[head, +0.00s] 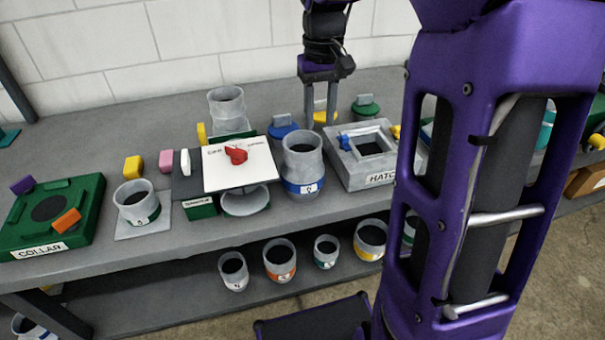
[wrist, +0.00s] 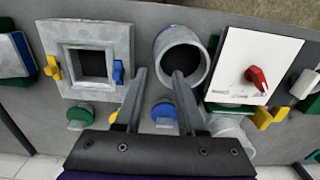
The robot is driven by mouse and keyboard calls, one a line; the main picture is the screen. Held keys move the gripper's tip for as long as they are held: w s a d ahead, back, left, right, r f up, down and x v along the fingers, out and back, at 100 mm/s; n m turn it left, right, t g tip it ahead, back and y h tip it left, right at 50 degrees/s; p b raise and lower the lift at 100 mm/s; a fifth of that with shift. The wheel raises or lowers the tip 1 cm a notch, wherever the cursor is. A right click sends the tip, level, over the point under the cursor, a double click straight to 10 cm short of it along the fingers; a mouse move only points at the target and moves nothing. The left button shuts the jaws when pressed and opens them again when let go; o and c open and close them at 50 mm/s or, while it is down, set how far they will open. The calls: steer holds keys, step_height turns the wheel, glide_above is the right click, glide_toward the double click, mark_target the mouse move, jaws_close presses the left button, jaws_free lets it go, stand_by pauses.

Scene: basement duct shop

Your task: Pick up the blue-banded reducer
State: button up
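The blue-banded reducer (head: 302,168) stands upright on the grey bench between a white panel and the hatch block. Its blue band and a small label show near its base in the head view. The wrist view looks into its open round mouth (wrist: 182,52). My gripper (head: 320,118) points down behind it, toward the wall side, in the head view. In the wrist view the two fingers (wrist: 160,78) are spread with nothing between them. The fingertips appear close to the reducer's rim; whether they touch it I cannot tell.
The hatch block (head: 345,170) is right of the reducer; the white panel with a red knob (head: 220,171) is left. A blue-bottomed grey part (head: 283,127) stands behind. A green-banded reducer (head: 137,204) is farther left. Several reducers, one orange-banded (head: 280,267), stand on the lower shelf.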

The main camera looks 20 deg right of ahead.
mark_target(319, 139)
steer(key=shift+d+f+b, duration=0.1)
steer(key=shift+f+b, duration=0.4)
steer(key=shift+f, duration=2.6)
steer(key=shift+c, duration=0.3)
jaws_close()
steer(key=shift+w, duration=0.1)
